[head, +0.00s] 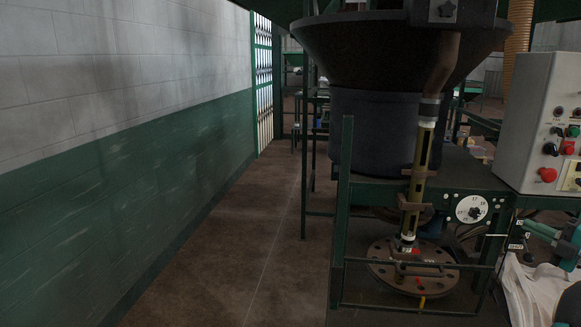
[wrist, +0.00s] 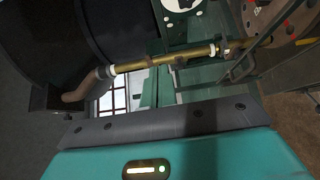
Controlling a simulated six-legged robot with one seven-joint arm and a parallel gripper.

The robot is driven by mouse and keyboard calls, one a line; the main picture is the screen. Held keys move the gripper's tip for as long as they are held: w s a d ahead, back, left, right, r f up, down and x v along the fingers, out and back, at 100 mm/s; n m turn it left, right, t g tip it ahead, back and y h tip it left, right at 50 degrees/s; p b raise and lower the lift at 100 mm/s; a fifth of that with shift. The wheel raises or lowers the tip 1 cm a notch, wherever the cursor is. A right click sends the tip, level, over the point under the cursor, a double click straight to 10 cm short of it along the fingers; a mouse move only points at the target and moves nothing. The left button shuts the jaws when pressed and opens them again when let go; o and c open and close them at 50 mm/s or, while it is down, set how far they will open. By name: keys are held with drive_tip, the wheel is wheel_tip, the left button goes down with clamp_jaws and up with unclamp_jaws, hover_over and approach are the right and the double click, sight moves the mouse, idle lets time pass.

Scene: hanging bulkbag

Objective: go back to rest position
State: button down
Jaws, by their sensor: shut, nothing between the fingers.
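My gripper (wrist: 170,125) shows in the wrist view as a teal housing with a dark grey bar across its front. It is shut with nothing held. In the head view, teal parts of my arm show at the right edge, beside a white cloth-like bag (head: 540,290). The wrist view looks at the machine from close by and tilted. It shows the dark drum (wrist: 110,35) and a brass-coloured pipe (wrist: 160,62). The same upright pipe (head: 417,175) stands in front of the drum in the head view.
A large dark hopper (head: 400,45) sits above the drum on a green frame (head: 342,220). A round flanged plate (head: 385,262) lies low inside the frame. A grey control box (head: 530,120) with buttons stands at right. The floor (head: 240,260) between wall (head: 150,180) and frame is clear.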

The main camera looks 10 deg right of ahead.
drive_tip(key=w+a+r+m+t+h, duration=0.2)
drive_tip(key=w+a+r+m+h, duration=0.2)
drive_tip(key=r, duration=0.2)
drive_tip(key=w+a+r+m+t+h, duration=0.1)
drive_tip(key=w+a+r+m+h, duration=0.25)
drive_tip(key=r, duration=0.35)
drive_tip(key=s+a+r+m+g+h, duration=0.25)
drive_tip(key=a+m+h, duration=0.35)
drive_tip(key=a+m, duration=0.45)
drive_tip(key=s+a+f+m+g+y, duration=0.1)
drive_tip(key=s+a+f+g+y, duration=0.1)
drive_tip(key=s+a+f+g, duration=0.2)
drive_tip(key=s+a+f+m+g+y, duration=0.2)
drive_tip(key=s+a+f+g, duration=0.2)
drive_tip(key=s+a+f, duration=0.7)
drive_tip(key=s+a+f+m+g+y, duration=0.1)
drive_tip(key=s+a+f+g+y, duration=0.1)
drive_tip(key=s+a+f+g, duration=0.2)
drive_tip(key=s+a+f, duration=0.1)
drive_tip(key=s+a, duration=0.3)
drive_tip(key=a, duration=0.2)
drive_tip(key=s+a+f, duration=0.2)
drive_tip(key=s+a, duration=0.2)
drive_tip(key=a, duration=0.3)
drive_tip(key=shift+f+m, duration=0.2)
drive_tip(key=shift+m, duration=0.1)
drive_tip(key=shift+a, duration=0.2)
